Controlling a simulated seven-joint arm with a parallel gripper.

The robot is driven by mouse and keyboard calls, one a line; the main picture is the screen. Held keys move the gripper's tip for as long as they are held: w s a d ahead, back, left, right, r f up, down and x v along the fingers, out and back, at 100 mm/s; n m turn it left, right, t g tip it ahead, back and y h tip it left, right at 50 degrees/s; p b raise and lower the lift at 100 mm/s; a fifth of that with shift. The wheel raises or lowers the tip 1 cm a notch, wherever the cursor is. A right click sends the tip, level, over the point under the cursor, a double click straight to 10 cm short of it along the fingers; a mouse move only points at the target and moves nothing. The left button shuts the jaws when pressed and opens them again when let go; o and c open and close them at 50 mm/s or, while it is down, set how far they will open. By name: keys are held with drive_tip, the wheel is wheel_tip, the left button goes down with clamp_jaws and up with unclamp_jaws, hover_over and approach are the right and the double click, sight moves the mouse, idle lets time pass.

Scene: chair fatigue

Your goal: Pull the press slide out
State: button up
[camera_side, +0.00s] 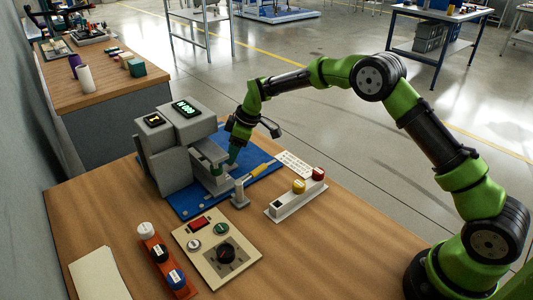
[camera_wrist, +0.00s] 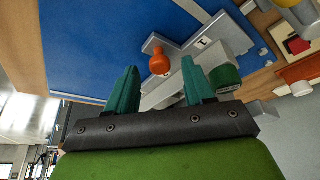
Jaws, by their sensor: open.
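The grey press (camera_side: 172,160) stands on a blue mat (camera_side: 187,209) on the wooden table in the side view. My gripper (camera_side: 234,155) is low at the press's right side. In the wrist view its two teal fingers are apart and empty (camera_wrist: 160,66). An orange round knob (camera_wrist: 159,63), which looks like the slide's handle, shows between and just beyond the fingertips, beside a grey plate of the press (camera_wrist: 188,52). I cannot tell whether the fingers reach around the knob. In the side view the knob is hidden.
A dark green round part (camera_wrist: 225,78) sits close to the right finger. A small stand with a yellow-handled tool (camera_side: 241,193) and a white button box (camera_side: 295,195) are near the press. A control panel (camera_side: 199,267) and an orange rack of stamps (camera_side: 165,262) are in front.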

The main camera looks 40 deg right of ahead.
drive_tip(key=shift+w+a+f, duration=0.15)
drive_tip(key=shift+f, duration=0.35)
clamp_jaws()
